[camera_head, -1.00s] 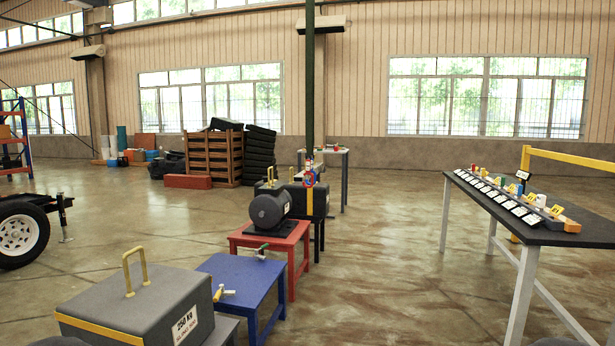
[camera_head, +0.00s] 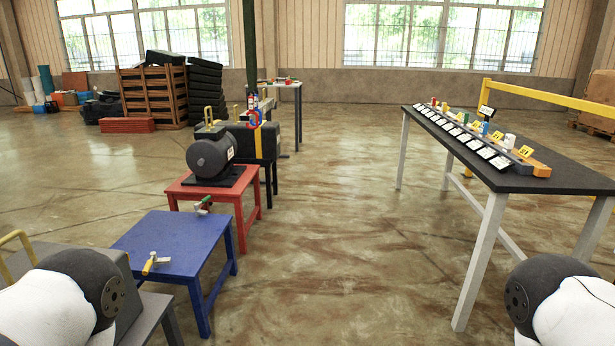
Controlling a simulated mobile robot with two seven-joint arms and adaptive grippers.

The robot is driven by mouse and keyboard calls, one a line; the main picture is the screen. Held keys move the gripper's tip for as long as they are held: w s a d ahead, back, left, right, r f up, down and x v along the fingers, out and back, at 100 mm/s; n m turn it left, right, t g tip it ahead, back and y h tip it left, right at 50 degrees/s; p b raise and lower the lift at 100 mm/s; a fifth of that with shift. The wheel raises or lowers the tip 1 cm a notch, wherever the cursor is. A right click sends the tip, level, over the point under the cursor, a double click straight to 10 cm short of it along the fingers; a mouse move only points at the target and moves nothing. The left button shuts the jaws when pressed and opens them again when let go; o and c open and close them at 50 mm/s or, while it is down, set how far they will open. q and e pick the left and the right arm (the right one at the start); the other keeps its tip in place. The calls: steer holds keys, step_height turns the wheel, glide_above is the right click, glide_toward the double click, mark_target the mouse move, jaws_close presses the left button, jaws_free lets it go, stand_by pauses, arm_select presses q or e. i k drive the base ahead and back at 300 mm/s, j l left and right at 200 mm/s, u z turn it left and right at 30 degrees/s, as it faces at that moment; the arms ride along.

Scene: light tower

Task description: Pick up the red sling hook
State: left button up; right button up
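I cannot pick out the red sling hook for certain. A small red and blue item (camera_head: 253,119) shows by the dark green post, in front of the black box with a yellow band; its shape is too small to tell. A yellow-handled fitting (camera_head: 154,262) lies on the blue table (camera_head: 172,240). Parts of my two arms show at the bottom left and bottom right corners. Neither of my grippers is in view.
A grey motor (camera_head: 211,153) stands on the red table. A dark table (camera_head: 520,180) at right bears a row of labelled coloured items. A yellow rail (camera_head: 545,95) stands behind it. A wide strip of bare floor (camera_head: 340,220) lies between the tables.

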mark_target(251, 104)
steer(key=i+l+u, duration=0.1)
steer(key=i, duration=2.35)
